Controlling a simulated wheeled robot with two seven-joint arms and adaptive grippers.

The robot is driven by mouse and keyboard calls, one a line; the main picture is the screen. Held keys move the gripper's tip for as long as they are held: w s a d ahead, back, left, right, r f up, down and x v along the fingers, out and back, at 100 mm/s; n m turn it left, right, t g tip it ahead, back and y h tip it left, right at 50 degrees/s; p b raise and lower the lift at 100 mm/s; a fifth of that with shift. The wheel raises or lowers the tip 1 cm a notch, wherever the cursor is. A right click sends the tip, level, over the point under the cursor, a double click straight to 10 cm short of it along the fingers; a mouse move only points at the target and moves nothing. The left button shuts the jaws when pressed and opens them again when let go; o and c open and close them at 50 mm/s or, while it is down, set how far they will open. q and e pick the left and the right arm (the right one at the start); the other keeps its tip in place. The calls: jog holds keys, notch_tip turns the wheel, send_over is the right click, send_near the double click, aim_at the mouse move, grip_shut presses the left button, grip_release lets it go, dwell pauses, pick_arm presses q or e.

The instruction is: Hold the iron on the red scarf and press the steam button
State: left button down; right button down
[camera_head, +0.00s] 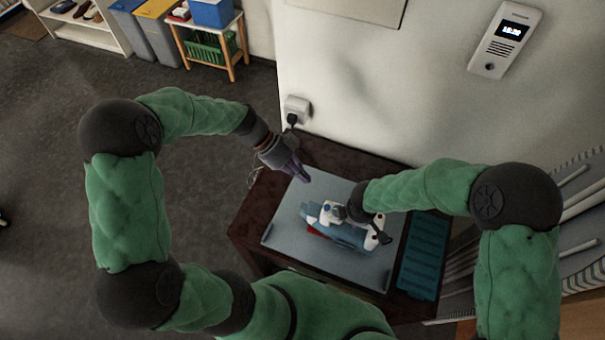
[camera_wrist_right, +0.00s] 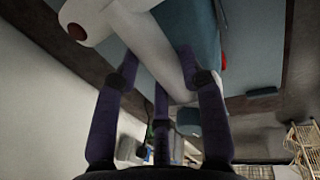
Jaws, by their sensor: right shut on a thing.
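The white and teal iron (camera_head: 347,233) lies over the grey pad (camera_head: 284,222) on the dark table. A little of the red scarf (camera_head: 317,231) shows at its left edge; the rest is hidden. My right gripper (camera_head: 352,208) is at the iron from above. In the right wrist view, its purple fingers (camera_wrist_right: 158,75) are closed around the white handle (camera_wrist_right: 150,45). A dark red round button (camera_wrist_right: 76,32) shows on the white part there. My left gripper (camera_head: 302,172) is above the pad's back left corner, apart from the iron. Its finger gap is too small to judge.
A teal slatted panel (camera_head: 424,255) lies at the table's right side. A wall socket with a plug (camera_head: 294,112) is behind the table. Light slatted boards (camera_head: 575,210) stand at the right. The pad's front left is clear.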

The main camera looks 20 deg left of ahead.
jog(key=shift+w+r+p, duration=0.15)
jog(key=shift+r+p, duration=2.5)
jog(key=shift+r, duration=0.95)
